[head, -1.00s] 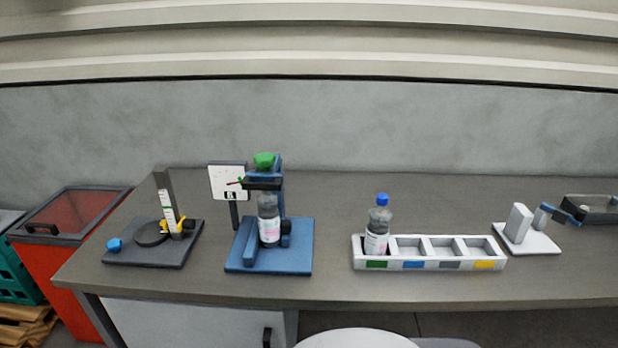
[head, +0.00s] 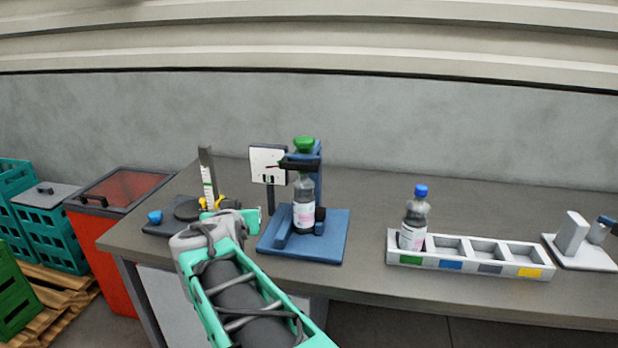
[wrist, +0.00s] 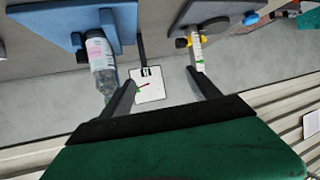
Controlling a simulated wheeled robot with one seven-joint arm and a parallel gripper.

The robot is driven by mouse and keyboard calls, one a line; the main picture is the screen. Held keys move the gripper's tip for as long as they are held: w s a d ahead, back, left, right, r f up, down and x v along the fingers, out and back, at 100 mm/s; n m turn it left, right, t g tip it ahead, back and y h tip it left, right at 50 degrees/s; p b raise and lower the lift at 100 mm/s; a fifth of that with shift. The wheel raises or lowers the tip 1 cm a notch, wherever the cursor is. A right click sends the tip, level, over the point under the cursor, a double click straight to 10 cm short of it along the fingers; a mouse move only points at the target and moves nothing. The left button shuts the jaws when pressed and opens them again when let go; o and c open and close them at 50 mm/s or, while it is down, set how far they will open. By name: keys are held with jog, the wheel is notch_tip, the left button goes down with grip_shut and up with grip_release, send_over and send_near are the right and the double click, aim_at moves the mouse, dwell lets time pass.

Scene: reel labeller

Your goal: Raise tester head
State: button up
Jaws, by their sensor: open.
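The tester is a blue stand (head: 335,235) with an upright column, a dark crosspiece head (head: 300,164) and a green knob (head: 304,144) on top. A clear bottle with a white and pink label (head: 304,205) stands upright under the head, which sits at the bottle's top. A white dial panel (head: 268,164) with a red needle stands just left. My gripper (wrist: 161,78) is open and empty; the dial panel shows between its fingers in the wrist view. In the head view my arm is in front and left of the tester, apart from the knob.
A dark gauge stand with a scale (head: 208,180) and blue knob (head: 155,216) stands left, partly behind my arm. A white tray (head: 470,263) right holds a blue-capped bottle (head: 415,220). A white device (head: 575,245) stands far right. The bench between stand and tray is clear.

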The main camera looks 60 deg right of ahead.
aim_at(302, 156)
jog(key=o, duration=0.4)
jog(key=s+d+r+m+h, duration=0.1)
jog(key=s+d+r+h, duration=0.1)
jog(key=d, duration=0.2)
jog(key=s+d+r+m+g+h+b, duration=0.1)
jog(key=s+d+r+h, duration=0.1)
jog(key=d, duration=0.3)
jog(key=s+d+r+m+h, duration=0.2)
jog(key=d+r, duration=0.1)
jog(key=d, duration=0.1)
jog(key=shift+s+d+r+g+h+b, duration=0.1)
jog(key=shift+s+d+g+h+b, duration=0.1)
jog(key=shift+g+h+b, duration=0.15)
jog(key=shift+o, duration=0.9)
jog(key=x, duration=0.3)
jog(key=p+x, duration=0.1)
jog(key=x, duration=0.3)
jog(key=shift+w+d+r, duration=0.15)
jog(key=shift+d+r, duration=0.05)
jog(key=shift+r, duration=0.05)
jog(key=shift+a, duration=0.1)
jog(key=c, duration=1.8)
jog(key=shift+p, duration=0.35)
